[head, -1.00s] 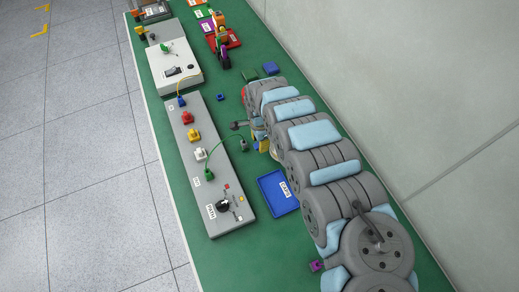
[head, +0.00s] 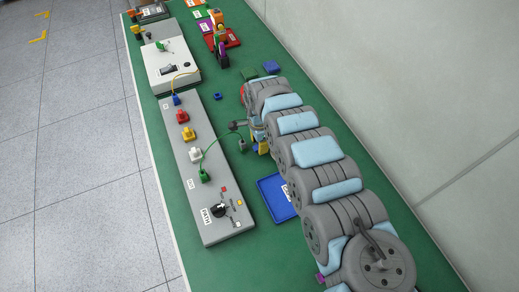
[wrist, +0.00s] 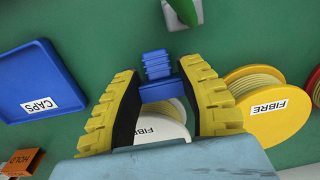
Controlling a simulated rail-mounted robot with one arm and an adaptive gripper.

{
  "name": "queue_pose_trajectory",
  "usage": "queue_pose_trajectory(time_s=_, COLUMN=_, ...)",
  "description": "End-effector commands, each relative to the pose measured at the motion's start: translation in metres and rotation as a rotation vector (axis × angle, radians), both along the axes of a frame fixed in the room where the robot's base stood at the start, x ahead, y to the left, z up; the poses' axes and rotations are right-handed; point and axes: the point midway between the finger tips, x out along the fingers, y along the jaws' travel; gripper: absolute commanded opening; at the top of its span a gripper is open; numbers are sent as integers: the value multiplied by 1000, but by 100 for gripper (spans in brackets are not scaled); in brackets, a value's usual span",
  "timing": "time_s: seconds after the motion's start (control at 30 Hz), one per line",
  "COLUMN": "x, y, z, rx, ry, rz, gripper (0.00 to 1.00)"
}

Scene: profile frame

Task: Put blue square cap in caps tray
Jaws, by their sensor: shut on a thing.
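The blue square cap (wrist: 157,65) is between the yellow fingertips of my gripper (wrist: 160,78) in the wrist view. The gripper is shut on it, with green bench surface showing beyond. In the head view my gripper (head: 262,146) is mostly hidden by my arm, near the right side of the grey panel. The blue caps tray (wrist: 40,72), labelled CAPS, lies to the left of the gripper in the wrist view and looks empty where visible. In the head view the tray (head: 268,188) is partly covered by my arm.
A white fibre spool (wrist: 172,122) and a yellow fibre spool (wrist: 268,128) lie below and right of the cap in the wrist view. An orange HOLD block (wrist: 22,161) is at lower left. The grey panel (head: 210,190) with coloured plugs and a green cable stands left of the tray.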

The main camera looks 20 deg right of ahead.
Motion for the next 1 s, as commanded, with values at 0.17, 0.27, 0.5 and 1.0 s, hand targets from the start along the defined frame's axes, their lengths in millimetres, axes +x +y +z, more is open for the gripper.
queue_pose_trajectory(time_s=0.17, x=0, y=-1, z=-11, rx=-1, ry=0, rz=-1, gripper=20)
queue_pose_trajectory(time_s=0.27, x=0, y=-1, z=-9, rx=-1, ry=0, rz=-1, gripper=20)
queue_pose_trajectory(time_s=0.5, x=0, y=0, z=-10, rx=0, ry=0, rz=-1, gripper=20)
queue_pose_trajectory(time_s=1.0, x=0, y=-1, z=-11, rx=-1, ry=-1, rz=-1, gripper=63)
